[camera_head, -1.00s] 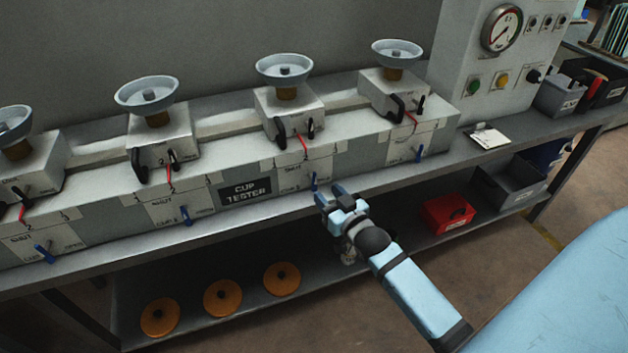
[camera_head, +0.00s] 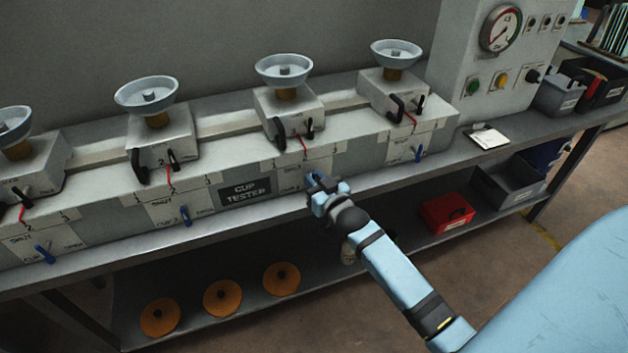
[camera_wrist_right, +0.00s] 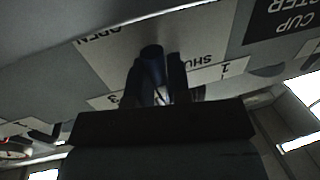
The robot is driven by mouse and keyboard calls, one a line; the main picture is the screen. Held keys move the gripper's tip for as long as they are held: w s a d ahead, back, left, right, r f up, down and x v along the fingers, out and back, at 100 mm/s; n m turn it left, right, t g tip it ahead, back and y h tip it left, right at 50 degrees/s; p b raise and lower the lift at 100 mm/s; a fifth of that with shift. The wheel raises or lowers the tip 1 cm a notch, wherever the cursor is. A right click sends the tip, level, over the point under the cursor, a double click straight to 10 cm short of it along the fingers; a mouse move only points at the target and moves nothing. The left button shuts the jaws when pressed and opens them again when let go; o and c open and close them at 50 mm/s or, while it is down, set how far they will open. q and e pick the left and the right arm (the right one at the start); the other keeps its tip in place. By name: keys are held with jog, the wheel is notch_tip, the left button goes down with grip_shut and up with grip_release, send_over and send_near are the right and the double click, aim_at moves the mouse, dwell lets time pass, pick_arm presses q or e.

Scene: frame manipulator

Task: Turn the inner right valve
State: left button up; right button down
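The inner right valve has a small blue handle on the front panel of the tester. In the right wrist view the blue handle (camera_wrist_right: 153,66) stands between the two dark fingers of my right gripper (camera_wrist_right: 157,82). The fingers lie close on either side of it; I cannot tell whether they press on it. In the head view my right gripper (camera_head: 318,186) is at this panel and hides most of the handle. The panel's SHUT label (camera_head: 318,167) shows just above. My left gripper is not in view.
Other blue handles show at the outer right (camera_head: 419,153), inner left (camera_head: 186,215) and far left (camera_head: 45,254) panels. Grey cups on blocks stand above. A shelf below the bench holds orange discs (camera_head: 222,298) and a red bin (camera_head: 447,213).

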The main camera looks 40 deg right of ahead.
jog(key=shift+m, duration=0.5)
jog(key=shift+m+p, duration=0.3)
jog(key=m, duration=0.2)
jog(key=shift+d+m+t+p, duration=0.1)
jog(key=shift+m+t+p, duration=0.2)
jog(key=shift+t+p, duration=0.1)
jog(key=m+h, duration=0.1)
jog(key=m, duration=0.3)
jog(key=shift+d+f+m+t, duration=0.1)
jog(key=shift+d+m+t, duration=0.05)
jog(key=shift+m+t, duration=0.2)
jog(key=m+h, duration=0.1)
jog(key=m, duration=0.5)
jog(key=shift+s+d+f+h, duration=0.1)
jog(key=shift+f+h, duration=0.1)
jog(key=shift+h, duration=0.2)
jog(key=shift+f+m+h+b, duration=0.1)
jog(key=shift+m+h+b, duration=0.35)
jog(key=shift+m, duration=2.1)
jog(key=shift+m+h, duration=0.25)
jog(key=shift+m, duration=0.05)
